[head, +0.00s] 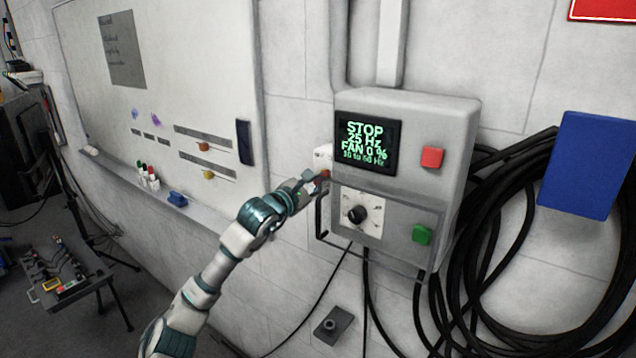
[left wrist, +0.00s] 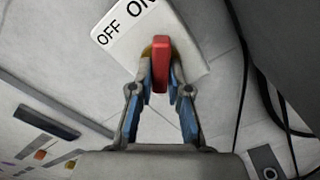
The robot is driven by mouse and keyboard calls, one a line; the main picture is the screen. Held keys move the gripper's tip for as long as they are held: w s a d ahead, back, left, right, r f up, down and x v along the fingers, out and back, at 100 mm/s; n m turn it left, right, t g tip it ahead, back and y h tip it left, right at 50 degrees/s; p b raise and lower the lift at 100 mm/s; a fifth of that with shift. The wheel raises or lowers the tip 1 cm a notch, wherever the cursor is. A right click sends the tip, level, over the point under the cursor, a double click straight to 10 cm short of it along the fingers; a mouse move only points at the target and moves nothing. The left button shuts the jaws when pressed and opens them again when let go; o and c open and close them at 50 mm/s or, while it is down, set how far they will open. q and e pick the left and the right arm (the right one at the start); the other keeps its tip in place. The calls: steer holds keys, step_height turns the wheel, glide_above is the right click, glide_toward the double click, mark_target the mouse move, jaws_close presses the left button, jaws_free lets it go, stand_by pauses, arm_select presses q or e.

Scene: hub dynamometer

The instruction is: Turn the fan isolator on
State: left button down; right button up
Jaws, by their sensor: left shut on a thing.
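The fan isolator is a white plate (head: 322,156) on the left side of the grey control box (head: 455,130). In the left wrist view the plate (left wrist: 186,52) carries the words OFF and ON, and a red handle (left wrist: 160,62) stands out from it. My left gripper (head: 317,184) has its fingers shut on the red handle, one on each side, as the left wrist view shows. The fingers partly hide the handle, and I cannot tell which word it points to. The display (head: 368,143) reads STOP, 25 Hz, FAN 0 %. My right gripper is not in view.
The box front has a red button (head: 432,157), a green button (head: 422,235) and a black knob (head: 356,214) behind a clear cover. Thick black cables (head: 480,270) hang at the right. A whiteboard (head: 190,80) is on the wall to the left.

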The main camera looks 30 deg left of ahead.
arm_select(q)
steer(key=shift+r+m, duration=0.35)
steer(key=shift+m, duration=0.15)
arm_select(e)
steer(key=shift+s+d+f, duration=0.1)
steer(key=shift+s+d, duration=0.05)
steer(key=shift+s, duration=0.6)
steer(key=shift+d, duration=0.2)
arm_select(q)
steer(key=c, duration=1.1)
jaws_free()
steer(key=shift+s, duration=0.15)
steer(key=shift+f, duration=0.2)
steer(key=shift+s+f, duration=0.1)
steer(key=shift+s, duration=0.05)
steer(key=shift+s+a, duration=0.15)
steer(key=shift+s, duration=1.8)
steer(key=shift+s+a, duration=0.15)
steer(key=shift+s, duration=1.8)
steer(key=shift+s+a, duration=0.15)
steer(key=shift+s, duration=1.8)
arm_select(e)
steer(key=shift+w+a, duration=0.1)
